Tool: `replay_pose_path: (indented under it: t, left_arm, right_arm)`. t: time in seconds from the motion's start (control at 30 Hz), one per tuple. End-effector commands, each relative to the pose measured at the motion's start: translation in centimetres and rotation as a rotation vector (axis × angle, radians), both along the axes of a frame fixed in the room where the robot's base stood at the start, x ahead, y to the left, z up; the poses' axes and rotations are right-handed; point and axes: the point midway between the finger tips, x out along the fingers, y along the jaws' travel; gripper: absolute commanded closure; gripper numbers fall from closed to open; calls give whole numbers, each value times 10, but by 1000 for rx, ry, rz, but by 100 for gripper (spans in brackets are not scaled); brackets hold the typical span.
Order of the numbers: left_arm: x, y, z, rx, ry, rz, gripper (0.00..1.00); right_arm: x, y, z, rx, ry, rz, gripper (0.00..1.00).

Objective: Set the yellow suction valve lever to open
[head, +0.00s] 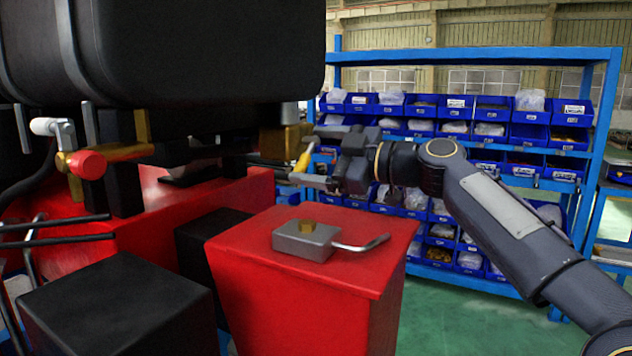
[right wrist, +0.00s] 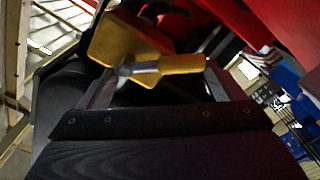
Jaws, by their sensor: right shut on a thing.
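The yellow suction valve lever (head: 303,160) sticks out by the brass-coloured valve block (head: 283,139), under the black tank. In the head view it slants, with its upper end to the right. My right gripper (head: 308,163) is shut on the lever, reaching in from the right. In the right wrist view the lever (right wrist: 183,63) runs rightwards from a grey pivot, in front of the yellow valve block (right wrist: 125,38), and lies between my fingers (right wrist: 160,80). The exact finger contact is hard to make out. My left gripper is not in view.
A black tank (head: 160,50) hangs above the valve. A red pedestal (head: 300,270) below carries a grey block with a bent metal handle (head: 312,240). A red-capped valve (head: 88,164) is at the left. A blue shelf of bins (head: 470,55) stands behind; green floor is open at right.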

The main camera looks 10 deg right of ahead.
Motion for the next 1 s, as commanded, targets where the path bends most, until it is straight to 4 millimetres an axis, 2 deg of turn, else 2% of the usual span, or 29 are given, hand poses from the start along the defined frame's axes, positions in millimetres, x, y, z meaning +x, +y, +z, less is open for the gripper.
replay_pose_path:
  t: [0.03, 0.1, 0.4, 1.0]
  left_arm:
    - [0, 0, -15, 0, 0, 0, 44]
    - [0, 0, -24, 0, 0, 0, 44]
    - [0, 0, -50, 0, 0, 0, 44]
    - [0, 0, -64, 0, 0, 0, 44]
  right_arm:
    - [1, -1, -11, -29, -36, 1, 53]
    - [3, -2, -12, -67, -90, 0, 53]
    - [8, -6, -17, -235, -318, 1, 53]
    - [20, -13, -22, -494, -671, 5, 53]
